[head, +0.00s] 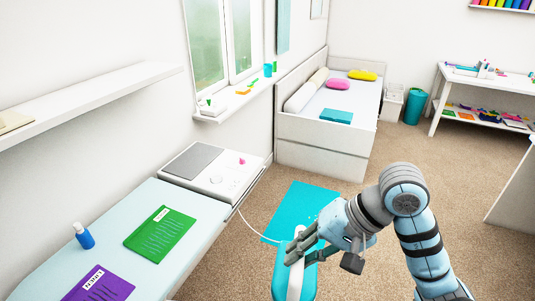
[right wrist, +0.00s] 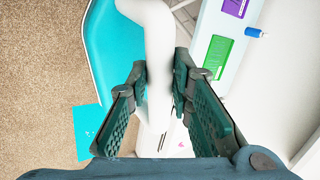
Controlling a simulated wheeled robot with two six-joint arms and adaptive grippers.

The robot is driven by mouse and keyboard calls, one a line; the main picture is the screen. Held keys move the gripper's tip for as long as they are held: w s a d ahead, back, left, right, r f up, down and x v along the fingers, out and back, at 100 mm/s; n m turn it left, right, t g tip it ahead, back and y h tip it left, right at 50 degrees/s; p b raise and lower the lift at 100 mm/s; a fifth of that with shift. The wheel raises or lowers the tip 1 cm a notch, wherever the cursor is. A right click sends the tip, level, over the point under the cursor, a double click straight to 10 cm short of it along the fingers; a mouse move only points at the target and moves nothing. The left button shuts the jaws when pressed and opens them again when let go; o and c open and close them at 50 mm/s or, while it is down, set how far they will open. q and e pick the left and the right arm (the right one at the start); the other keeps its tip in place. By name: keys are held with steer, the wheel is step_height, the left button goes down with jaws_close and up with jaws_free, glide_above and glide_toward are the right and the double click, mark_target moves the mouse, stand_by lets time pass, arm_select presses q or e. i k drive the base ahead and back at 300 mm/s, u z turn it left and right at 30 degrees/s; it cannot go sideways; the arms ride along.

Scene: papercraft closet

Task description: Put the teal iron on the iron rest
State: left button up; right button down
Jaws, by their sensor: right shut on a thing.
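The teal iron (head: 309,283) has a white handle (head: 295,277) and hangs in the air at the bottom centre of the head view. My right gripper (head: 301,247) is shut on the handle. In the right wrist view the two fingers of the gripper (right wrist: 160,88) press on both sides of the white handle (right wrist: 155,45), with the teal body (right wrist: 115,45) behind it. The iron rest looks to be the grey plate (head: 192,161) on the white far end of the ironing surface, left of and beyond the iron. The plate is empty. My left gripper is out of view.
The pale blue board (head: 145,205) carries a green booklet (head: 160,234), a purple booklet (head: 98,286) and a blue bottle (head: 85,236). A white cord (head: 252,229) runs from the white end towards the iron. A teal mat (head: 298,205) lies on the carpet.

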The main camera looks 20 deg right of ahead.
mark_target(195, 158)
steer(key=z, duration=0.75)
steer(key=i, duration=1.4)
steer(key=u, duration=2.35)
